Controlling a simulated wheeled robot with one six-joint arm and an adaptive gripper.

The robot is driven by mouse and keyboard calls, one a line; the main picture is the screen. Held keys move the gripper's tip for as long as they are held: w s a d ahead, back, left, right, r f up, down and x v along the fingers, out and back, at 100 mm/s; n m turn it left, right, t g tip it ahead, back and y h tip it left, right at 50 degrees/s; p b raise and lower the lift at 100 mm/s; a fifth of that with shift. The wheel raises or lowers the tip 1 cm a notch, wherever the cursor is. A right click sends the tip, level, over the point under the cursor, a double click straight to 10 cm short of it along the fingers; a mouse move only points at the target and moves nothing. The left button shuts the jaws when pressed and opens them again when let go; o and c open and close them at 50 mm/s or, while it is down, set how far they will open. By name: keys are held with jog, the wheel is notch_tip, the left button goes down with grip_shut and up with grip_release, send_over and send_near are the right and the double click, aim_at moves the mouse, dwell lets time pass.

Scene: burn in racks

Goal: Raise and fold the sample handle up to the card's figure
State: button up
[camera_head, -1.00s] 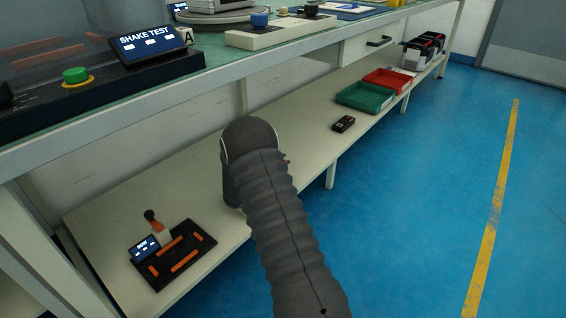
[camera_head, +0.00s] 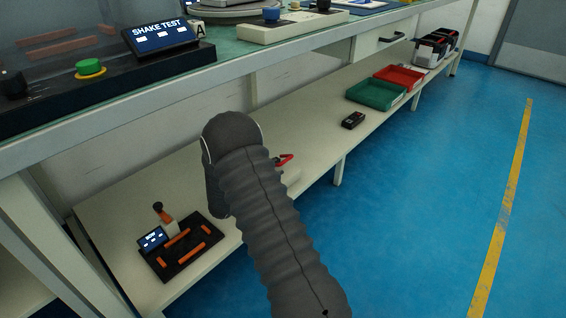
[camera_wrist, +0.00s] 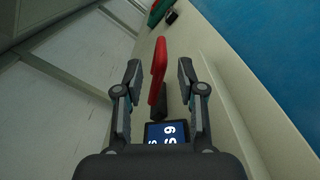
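A red handle-like piece (camera_wrist: 159,66) stands between the two fingers of my gripper (camera_wrist: 157,72) in the wrist view. It rises beside a dark block (camera_wrist: 158,103) and a small display (camera_wrist: 167,133) with white characters, partly cut off by my gripper. The fingers are open, with a gap on each side of the red piece. In the head view only a bit of red (camera_head: 285,159) shows past my arm, on the lower shelf (camera_head: 120,197). My gripper is hidden there behind the arm. No card can be made out for certain.
A black fixture (camera_head: 184,264) with orange strips, a screen and an upright black-knobbed lever (camera_head: 164,214) sits left on the shelf. Right are a small black device (camera_head: 353,120), a green tray (camera_head: 376,95) and a red tray (camera_head: 399,77). The bench top overhangs the shelf; blue floor is clear.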

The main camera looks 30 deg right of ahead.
jog(key=shift+v, duration=1.5)
